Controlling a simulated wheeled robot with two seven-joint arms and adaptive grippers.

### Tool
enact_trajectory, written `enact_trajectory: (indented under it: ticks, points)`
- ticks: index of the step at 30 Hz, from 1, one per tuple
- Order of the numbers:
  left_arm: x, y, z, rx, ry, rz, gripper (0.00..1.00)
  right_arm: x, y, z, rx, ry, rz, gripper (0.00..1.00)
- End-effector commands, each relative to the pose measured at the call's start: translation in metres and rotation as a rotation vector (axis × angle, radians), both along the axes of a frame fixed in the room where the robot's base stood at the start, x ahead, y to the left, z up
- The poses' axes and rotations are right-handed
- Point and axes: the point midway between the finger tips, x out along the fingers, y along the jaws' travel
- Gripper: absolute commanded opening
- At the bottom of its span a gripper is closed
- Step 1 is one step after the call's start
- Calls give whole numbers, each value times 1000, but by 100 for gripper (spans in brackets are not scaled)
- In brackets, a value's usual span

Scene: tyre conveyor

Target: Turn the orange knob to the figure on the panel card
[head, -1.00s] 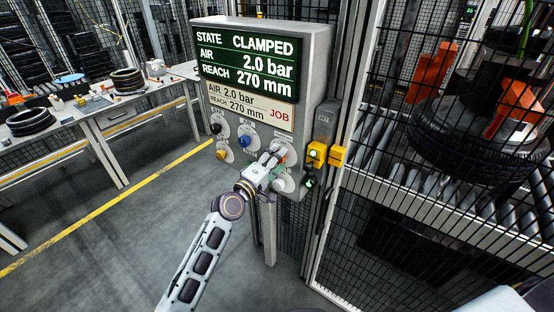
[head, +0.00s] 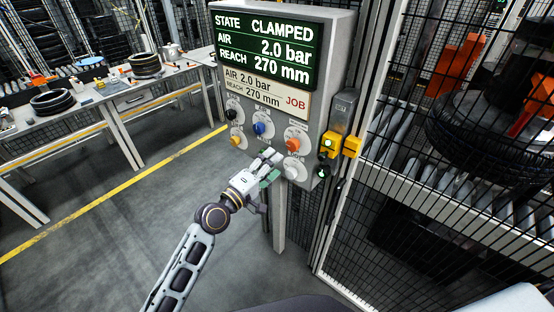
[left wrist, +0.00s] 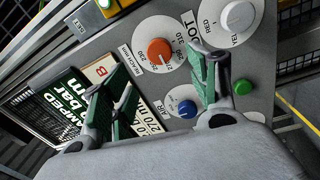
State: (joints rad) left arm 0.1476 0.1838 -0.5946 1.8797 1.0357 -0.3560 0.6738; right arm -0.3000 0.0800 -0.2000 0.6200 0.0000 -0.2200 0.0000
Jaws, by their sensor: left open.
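The orange knob (head: 292,146) is on the lower right of the grey panel (head: 340,60), on a white dial. It shows whole in the left wrist view (left wrist: 160,51), with its scale partly readable. The panel card (head: 264,92) reads AIR 2.0 bar, REACH 270 mm, JOB. The green screen (head: 264,50) above it reads CLAMPED, 2.0 bar, 270 mm. My left gripper (head: 272,163) is open and empty, below and left of the orange knob, apart from it. My right gripper is out of view.
A blue knob (head: 263,129), a black knob (head: 232,116), a yellow knob (head: 236,141) and a white knob (head: 292,171) are close by. A yellow device (head: 332,143) is right of the panel. Wire fencing encloses the conveyor; open floor lies left.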

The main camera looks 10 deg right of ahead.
Motion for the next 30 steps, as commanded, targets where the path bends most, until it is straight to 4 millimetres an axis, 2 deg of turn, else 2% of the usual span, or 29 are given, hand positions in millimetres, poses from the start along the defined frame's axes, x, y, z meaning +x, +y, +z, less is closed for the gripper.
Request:
enact_trajectory:
  ticks: [9, 30]
  points:
    - [-11, 14, -2, 0, 1, -1, 60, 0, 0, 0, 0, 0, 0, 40]
    - [-12, 15, -1, 10, -13, 1, 60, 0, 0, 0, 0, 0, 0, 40]
